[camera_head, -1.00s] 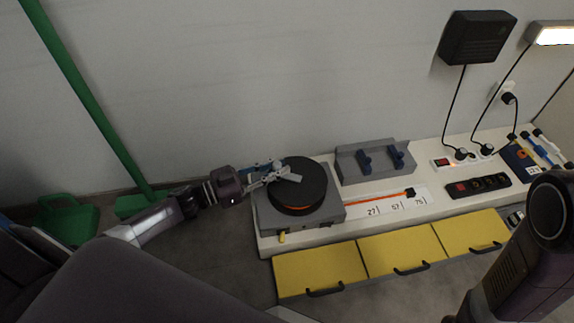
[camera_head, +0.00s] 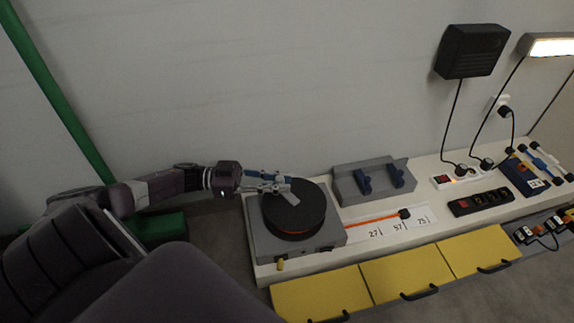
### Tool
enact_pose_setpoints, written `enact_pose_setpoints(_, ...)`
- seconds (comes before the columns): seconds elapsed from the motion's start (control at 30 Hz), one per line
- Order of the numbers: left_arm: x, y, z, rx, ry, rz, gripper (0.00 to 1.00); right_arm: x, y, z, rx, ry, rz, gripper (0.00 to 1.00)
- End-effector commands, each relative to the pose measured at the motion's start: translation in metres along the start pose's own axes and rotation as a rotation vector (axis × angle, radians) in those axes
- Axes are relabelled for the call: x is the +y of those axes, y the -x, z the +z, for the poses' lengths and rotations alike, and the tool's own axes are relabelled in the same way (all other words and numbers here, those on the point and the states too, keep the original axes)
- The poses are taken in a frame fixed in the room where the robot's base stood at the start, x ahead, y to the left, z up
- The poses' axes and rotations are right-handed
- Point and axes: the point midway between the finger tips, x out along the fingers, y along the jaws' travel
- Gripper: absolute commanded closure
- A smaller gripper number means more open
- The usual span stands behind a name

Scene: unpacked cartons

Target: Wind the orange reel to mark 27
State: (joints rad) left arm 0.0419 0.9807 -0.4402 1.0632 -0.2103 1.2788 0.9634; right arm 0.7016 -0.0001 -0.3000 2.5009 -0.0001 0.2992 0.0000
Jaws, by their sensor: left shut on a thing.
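The orange reel (camera_head: 308,215) has a black round top with an orange band at its lower edge and sits on a grey base (camera_head: 262,240). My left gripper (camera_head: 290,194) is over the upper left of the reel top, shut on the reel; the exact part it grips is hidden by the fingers. An orange strip (camera_head: 372,221) runs right from the reel to a black end piece (camera_head: 404,213). The end piece lies above the labels, a little right of 57 (camera_head: 398,230), between it and 75 (camera_head: 421,221). The 27 label (camera_head: 375,234) is further left. My right gripper is out of view.
A grey holder with blue parts (camera_head: 370,183) stands behind the strip. A black power strip (camera_head: 480,201) and a white one (camera_head: 456,176) lie to the right. Yellow drawers (camera_head: 405,275) line the front. A green pole (camera_head: 55,95) leans at the left.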

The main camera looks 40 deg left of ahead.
Motion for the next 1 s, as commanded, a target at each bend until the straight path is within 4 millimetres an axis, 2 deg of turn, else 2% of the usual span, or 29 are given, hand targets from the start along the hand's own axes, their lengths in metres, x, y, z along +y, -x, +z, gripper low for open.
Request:
enact_pose_setpoints(0.37,-0.001,0.001,0.000,-0.001,-0.001,-0.002,1.00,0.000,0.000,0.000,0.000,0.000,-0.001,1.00)
enact_pose_setpoints(0.4,-0.001,0.001,0.000,-0.001,-0.001,-0.001,0.79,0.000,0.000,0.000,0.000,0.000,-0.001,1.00)
enact_pose_setpoints(0.53,-0.001,0.000,0.000,-0.001,0.000,-0.001,0.65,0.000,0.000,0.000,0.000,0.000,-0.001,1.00)
enact_pose_setpoints(0.83,0.000,0.001,-0.001,0.000,0.000,0.000,0.65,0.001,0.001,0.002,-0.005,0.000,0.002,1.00)
enact_pose_setpoints(1.0,0.000,0.002,-0.012,-0.003,-0.001,0.001,0.65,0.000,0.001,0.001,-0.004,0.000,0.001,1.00)
